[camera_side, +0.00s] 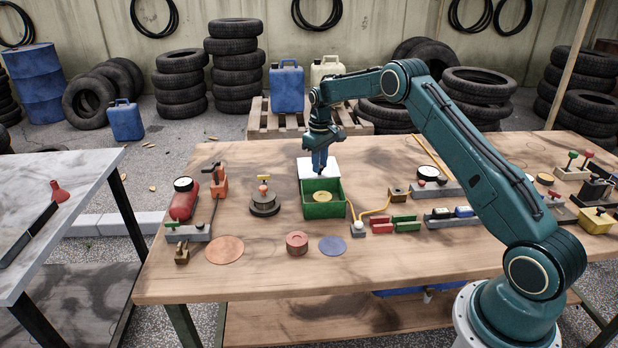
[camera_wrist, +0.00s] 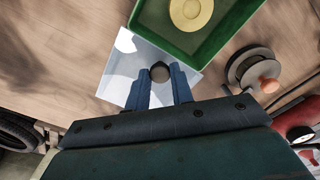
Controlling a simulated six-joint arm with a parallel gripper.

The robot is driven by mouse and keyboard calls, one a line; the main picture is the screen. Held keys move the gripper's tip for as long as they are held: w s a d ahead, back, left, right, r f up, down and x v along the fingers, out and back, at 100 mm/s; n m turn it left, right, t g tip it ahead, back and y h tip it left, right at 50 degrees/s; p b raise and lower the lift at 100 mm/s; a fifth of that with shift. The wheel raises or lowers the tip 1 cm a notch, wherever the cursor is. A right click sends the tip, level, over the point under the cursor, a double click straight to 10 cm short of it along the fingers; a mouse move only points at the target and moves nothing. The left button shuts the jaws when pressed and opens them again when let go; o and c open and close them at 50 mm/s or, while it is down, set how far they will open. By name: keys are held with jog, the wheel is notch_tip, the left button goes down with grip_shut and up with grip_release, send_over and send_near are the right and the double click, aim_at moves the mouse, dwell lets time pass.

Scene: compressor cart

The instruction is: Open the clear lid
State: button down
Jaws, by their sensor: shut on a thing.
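The clear lid (camera_side: 306,166) is a pale, glossy square panel at the back edge of the green box (camera_side: 324,209). The box is open toward the front, and a yellow disc (camera_side: 323,196) shows inside it. In the wrist view the lid (camera_wrist: 117,67) lies beside the green box wall (camera_wrist: 190,58), with a dark round knob (camera_wrist: 160,71) on it. My gripper (camera_side: 321,171) is at the lid, and its blue fingers (camera_wrist: 160,84) are shut on the knob. I cannot tell the lid's exact tilt.
A grey round base with an orange knob (camera_side: 264,203) stands left of the box. Yellow cables (camera_side: 372,211) and several small blocks lie to its right. A red puck (camera_side: 297,242) and flat discs lie in front.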

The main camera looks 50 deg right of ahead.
jog(key=shift+w, duration=0.1)
jog(key=c, duration=1.2)
grip_release()
jog(key=shift+r, duration=0.15)
notch_tip(320, 180, up, 14)
jog(key=shift+f, duration=0.2)
